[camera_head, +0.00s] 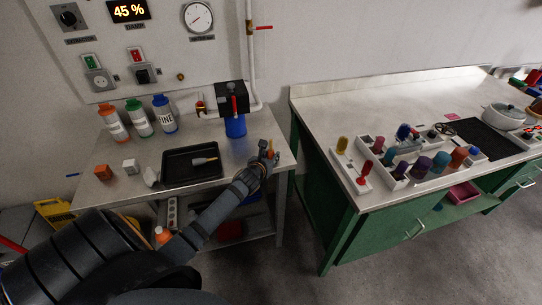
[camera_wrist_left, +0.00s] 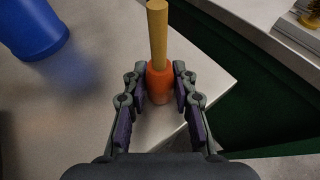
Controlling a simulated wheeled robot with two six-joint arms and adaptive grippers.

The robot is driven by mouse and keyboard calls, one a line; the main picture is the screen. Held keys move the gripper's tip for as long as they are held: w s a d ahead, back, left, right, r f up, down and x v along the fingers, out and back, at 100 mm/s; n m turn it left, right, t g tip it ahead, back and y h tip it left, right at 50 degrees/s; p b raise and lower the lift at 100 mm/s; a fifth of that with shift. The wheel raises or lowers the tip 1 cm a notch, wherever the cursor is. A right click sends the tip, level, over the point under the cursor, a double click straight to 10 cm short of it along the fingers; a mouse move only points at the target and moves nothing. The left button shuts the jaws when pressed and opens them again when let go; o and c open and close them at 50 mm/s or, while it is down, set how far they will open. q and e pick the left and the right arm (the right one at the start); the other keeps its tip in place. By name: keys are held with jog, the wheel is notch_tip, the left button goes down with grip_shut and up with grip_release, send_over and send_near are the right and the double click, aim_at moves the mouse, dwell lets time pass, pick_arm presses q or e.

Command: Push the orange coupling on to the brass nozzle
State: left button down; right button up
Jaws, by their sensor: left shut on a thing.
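My left gripper (camera_head: 268,155) is near the right edge of the steel table, to the right of the blue canister. In the left wrist view the gripper (camera_wrist_left: 160,88) is shut on an orange coupling (camera_wrist_left: 159,82), held between its two fingers. A plain tan rod (camera_wrist_left: 157,30) extends from the coupling's far end. In the head view the orange piece shows only as a small tip (camera_head: 270,146) above the fingers. A small brass-coloured fitting (camera_head: 200,107) with red on it, perhaps the nozzle, is at the wall left of the canister, apart from the gripper. My right gripper is out of view.
A black tray (camera_head: 178,178) holds a small tool. Three bottles (camera_head: 138,118) stand at the back left. A green bench (camera_head: 325,200) with racks stands right, across a gap.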

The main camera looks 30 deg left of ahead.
aim_at(271, 150)
pick_arm(q)
notch_tip(271, 150, up, 3)
jog(key=shift+r, duration=0.2)
jog(key=s+a+r+p, duration=0.2)
jog(key=s+r+p, duration=0.6)
jog(key=s, duration=0.6)
jog(key=shift+r, duration=0.8)
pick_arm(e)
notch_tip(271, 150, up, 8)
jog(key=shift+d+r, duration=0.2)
pick_arm(q)
jog(key=shift+w, duration=0.1)
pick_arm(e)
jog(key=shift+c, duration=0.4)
